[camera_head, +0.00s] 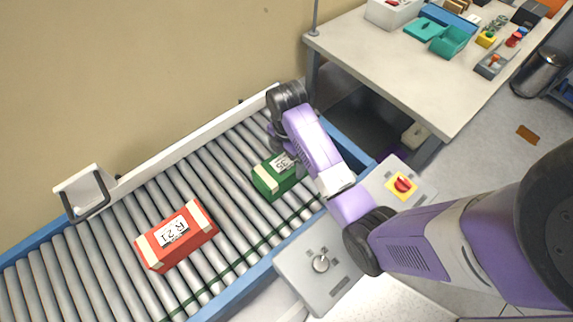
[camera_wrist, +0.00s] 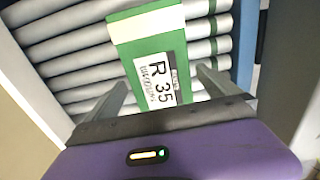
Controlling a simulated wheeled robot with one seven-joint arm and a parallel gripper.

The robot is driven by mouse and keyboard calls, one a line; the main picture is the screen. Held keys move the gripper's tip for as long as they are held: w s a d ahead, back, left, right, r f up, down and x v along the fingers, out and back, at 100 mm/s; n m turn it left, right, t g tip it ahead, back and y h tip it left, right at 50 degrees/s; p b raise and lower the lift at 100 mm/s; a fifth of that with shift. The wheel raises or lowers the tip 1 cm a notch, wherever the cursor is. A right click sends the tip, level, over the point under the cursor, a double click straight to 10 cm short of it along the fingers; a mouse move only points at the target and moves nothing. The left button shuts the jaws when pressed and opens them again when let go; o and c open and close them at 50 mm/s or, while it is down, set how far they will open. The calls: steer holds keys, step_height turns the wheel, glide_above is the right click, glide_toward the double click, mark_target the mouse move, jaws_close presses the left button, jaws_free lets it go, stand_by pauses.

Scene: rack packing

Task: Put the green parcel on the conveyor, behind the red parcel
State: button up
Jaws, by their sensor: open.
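The green parcel (camera_head: 266,181) lies on the conveyor rollers, partly hidden by my arm in the head view. In the wrist view the green parcel (camera_wrist: 124,57) shows its white label "R 35" and a pale band across its far end. The red parcel (camera_head: 196,222), labelled "R 21", lies on the conveyor (camera_head: 103,222) to the left of the green one, with bare rollers between them. My gripper (camera_wrist: 160,88) is open, its two fingers on either side of the near end of the green parcel. I cannot tell whether they touch it.
A white guard rail (camera_head: 190,146) runs along the wall side, with a bracket (camera_head: 86,193) at its left. A control box with a knob (camera_head: 320,263) and a red stop button (camera_head: 402,184) stand by the near edge. A cluttered table (camera_head: 390,72) is behind.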

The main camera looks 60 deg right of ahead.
step_height(320, 180, up, 7)
steer(key=shift+f+p, duration=0.15)
steer(key=shift+p, duration=0.4)
